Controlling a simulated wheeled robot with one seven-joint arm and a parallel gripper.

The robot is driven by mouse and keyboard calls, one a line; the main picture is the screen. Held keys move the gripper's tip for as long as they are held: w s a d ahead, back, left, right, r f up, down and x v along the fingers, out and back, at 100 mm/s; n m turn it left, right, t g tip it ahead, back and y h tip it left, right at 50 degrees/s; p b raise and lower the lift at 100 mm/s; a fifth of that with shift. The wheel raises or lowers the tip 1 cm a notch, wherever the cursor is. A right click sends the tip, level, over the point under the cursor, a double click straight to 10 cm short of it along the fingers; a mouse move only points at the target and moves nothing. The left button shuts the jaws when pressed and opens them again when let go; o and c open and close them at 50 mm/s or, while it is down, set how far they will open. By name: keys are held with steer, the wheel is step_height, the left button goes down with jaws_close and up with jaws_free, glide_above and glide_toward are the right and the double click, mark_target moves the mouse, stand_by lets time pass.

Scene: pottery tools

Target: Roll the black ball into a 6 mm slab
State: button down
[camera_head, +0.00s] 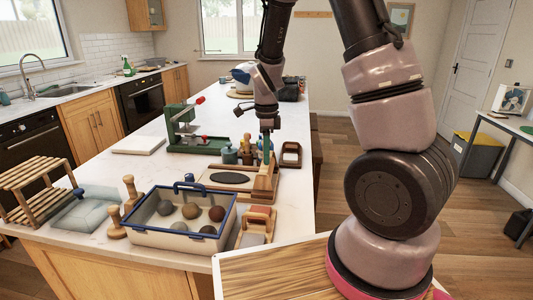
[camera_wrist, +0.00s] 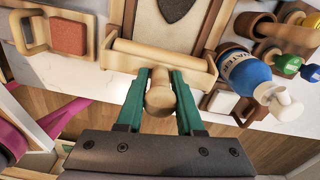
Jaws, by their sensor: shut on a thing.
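A dark, flat clay piece (camera_head: 230,178), flattened to an oval, lies on the wooden board (camera_head: 207,184) on the counter. Its tip also shows at the top of the wrist view (camera_wrist: 178,8). A pale wooden roller (camera_wrist: 160,58) lies across the board's near end in the wrist view, apart from the clay. My gripper (camera_wrist: 159,88) has its green fingers on both sides of the roller's round wooden handle (camera_wrist: 159,97) and is shut on it. In the head view my gripper (camera_head: 267,147) is at the board's right end. The clay's thickness cannot be told.
A blue-rimmed bin (camera_head: 165,236) holds several clay balls in front of the board. A tray with a reddish block (camera_head: 258,218) stands beside it. A water bottle (camera_wrist: 245,72) and small jars stand close on the far side. A green press (camera_head: 190,130) is behind.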

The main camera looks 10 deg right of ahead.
steer(key=shift+f, duration=0.25)
steer(key=shift+c, duration=2.3)
jaws_free()
step_height(320, 180, up, 11)
steer(key=shift+f, duration=0.15)
steer(key=s+d+r+n+t+y, duration=0.1)
steer(key=s+d+r+n+t, duration=0.1)
steer(key=s+r+n, duration=0.6)
steer(key=s+d+r+n+t+y, duration=0.1)
steer(key=s+d+r+n+t, duration=0.2)
steer(key=s+r+n+t, duration=0.2)
steer(key=s+r+n, duration=0.3)
steer(key=s+r, duration=0.1)
steer(key=r, duration=0.1)
steer(key=shift+d, duration=0.35)
